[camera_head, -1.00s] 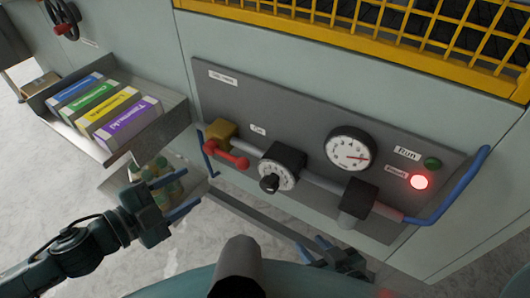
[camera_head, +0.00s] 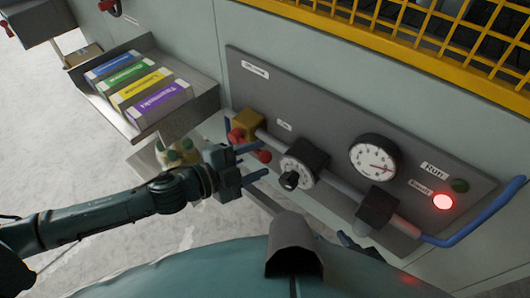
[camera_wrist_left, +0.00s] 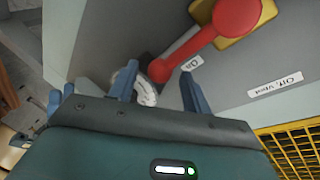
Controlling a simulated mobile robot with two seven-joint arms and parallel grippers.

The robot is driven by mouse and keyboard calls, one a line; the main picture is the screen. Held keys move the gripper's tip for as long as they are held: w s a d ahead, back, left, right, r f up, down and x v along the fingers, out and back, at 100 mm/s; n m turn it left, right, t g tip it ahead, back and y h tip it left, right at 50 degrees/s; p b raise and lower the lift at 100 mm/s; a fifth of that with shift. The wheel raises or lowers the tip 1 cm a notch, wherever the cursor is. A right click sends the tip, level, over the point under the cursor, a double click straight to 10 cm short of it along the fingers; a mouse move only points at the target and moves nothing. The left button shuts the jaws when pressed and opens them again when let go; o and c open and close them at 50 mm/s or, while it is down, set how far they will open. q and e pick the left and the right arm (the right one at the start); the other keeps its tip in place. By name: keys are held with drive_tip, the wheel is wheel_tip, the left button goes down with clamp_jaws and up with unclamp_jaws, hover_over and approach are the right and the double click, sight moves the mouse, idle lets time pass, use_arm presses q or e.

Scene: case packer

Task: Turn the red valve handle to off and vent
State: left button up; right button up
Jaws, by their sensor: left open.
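The red valve handle (camera_head: 263,156) sits on a yellow valve body (camera_head: 246,120) at the left of the grey panel. In the left wrist view the red handle (camera_wrist_left: 185,53) slants down, its round end near the "On" label (camera_wrist_left: 193,65); the "Off, Vent" label (camera_wrist_left: 275,83) is to the right. My left gripper (camera_head: 252,161) is open, its blue fingers close to the handle's end and partly covering it. In the left wrist view the end shows between the fingertips (camera_wrist_left: 160,82); I cannot tell whether they touch. My right gripper (camera_head: 350,241) is mostly hidden at the panel's lower edge.
A black dial regulator (camera_head: 300,165), a pipe and a gauge (camera_head: 375,158) are right of the valve. A tray (camera_head: 205,93) of coloured boxes and a blue rail (camera_head: 485,215) flank the panel.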

use_arm(q)
drive_tip(key=shift+x, duration=1.4)
drive_tip(key=shift+c, duration=0.3)
clamp_jaws()
